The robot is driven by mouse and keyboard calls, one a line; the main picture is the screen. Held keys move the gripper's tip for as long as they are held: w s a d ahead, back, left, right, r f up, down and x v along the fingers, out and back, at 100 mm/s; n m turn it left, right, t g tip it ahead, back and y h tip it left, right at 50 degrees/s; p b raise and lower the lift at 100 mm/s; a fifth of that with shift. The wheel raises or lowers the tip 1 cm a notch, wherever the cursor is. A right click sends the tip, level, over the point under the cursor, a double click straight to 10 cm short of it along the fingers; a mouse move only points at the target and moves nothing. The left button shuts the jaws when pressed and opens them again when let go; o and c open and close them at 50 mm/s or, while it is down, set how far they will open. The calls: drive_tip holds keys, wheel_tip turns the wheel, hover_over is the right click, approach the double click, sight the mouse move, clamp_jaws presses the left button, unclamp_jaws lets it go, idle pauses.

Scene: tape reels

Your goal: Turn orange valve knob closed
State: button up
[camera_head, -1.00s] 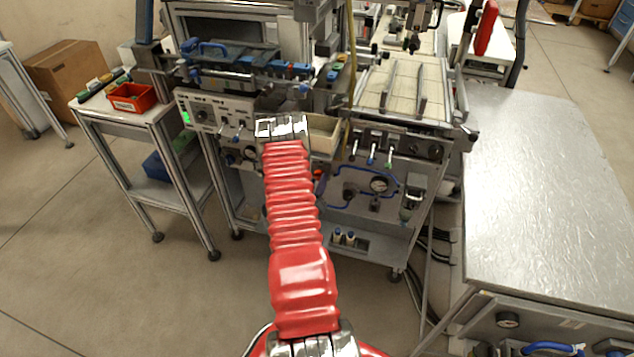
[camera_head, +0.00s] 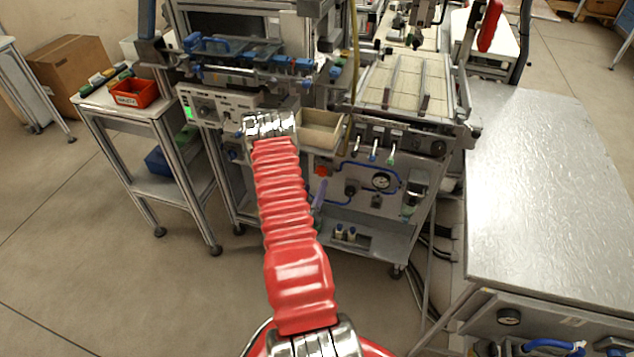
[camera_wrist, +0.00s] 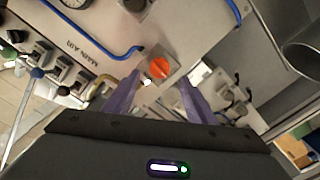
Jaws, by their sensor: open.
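The orange valve knob (camera_wrist: 160,69) sits on a square grey plate on the panel in the wrist view, marked near "MAIN AIR" lettering. It also shows small in the head view (camera_head: 321,170), just right of my red arm. My gripper (camera_wrist: 158,80) has two purple fingers, spread apart. In the wrist view the knob appears between and just beyond the fingertips, with no visible contact. In the head view one purple finger shows below the knob; the rest of the gripper is hidden behind my arm.
Blue hoses (camera_wrist: 112,47) run on the panel close to the knob. Small levers (camera_head: 373,153) and a gauge (camera_head: 381,181) are on its right in the head view. A beige bin (camera_head: 322,141) stands above the knob. A metal table (camera_head: 550,200) stands at right.

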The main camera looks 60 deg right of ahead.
drive_tip(key=s+a, duration=0.1)
drive_tip(key=a, duration=0.6)
drive_tip(key=shift+a, duration=0.4)
drive_tip(key=shift+s, duration=0.1)
